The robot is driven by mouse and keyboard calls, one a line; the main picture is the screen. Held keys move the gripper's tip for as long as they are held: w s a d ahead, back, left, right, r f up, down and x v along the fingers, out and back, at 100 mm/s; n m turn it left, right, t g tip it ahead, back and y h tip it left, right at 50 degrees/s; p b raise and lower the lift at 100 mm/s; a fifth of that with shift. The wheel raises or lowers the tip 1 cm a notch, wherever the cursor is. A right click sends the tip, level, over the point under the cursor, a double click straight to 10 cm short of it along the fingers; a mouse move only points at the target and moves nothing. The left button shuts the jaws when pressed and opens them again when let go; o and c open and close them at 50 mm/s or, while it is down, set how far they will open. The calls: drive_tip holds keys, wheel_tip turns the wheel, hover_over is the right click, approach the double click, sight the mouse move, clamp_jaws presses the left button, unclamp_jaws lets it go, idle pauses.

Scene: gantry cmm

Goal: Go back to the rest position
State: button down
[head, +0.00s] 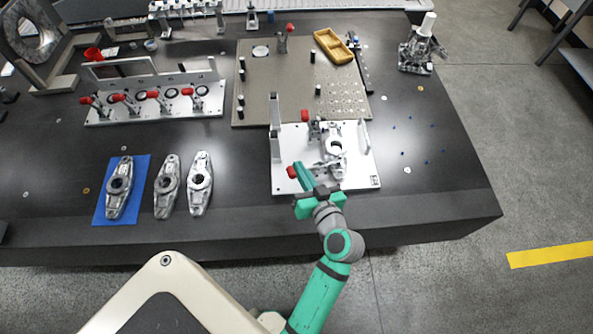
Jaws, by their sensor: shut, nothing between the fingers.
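My gripper (301,180) is at the end of my green and grey arm in the head view. It is over the front left part of a white fixture plate (361,181), close to a red clamp handle (292,172). Its fingers look together and hold nothing; I cannot tell whether they touch the handle. A grey metal part (335,146) with a round hole sits in the fixture. A second red clamp handle (305,115) stands at the back of the fixture.
Metal parts (166,187) (200,183) lie on the dark table (240,226), and another (120,187) on a blue mat (103,214). A plate with red clamps (153,103), a brown board (290,90) and a yellow tray (333,46) stand behind. The table's front right is clear.

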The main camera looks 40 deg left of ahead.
drive_tip(key=v, duration=0.8)
drive_tip(key=shift+s, duration=0.25)
drive_tip(key=shift+d+r, duration=0.1)
drive_tip(key=s+d+f+m+t+h, duration=0.5)
drive_tip(key=d+f+m+h, duration=0.4)
drive_tip(key=d, duration=0.4)
drive_tip(key=s+d+r+t+h, duration=0.1)
drive_tip(key=s+d+r+h, duration=0.1)
drive_tip(key=s, duration=0.4)
drive_tip(key=s+d+r+t+h, duration=0.2)
drive_tip(key=s+d+r, duration=0.2)
drive_tip(key=s, duration=0.3)
drive_tip(key=shift+s+d+r+h, duration=0.3)
drive_tip(key=shift+d, duration=0.05)
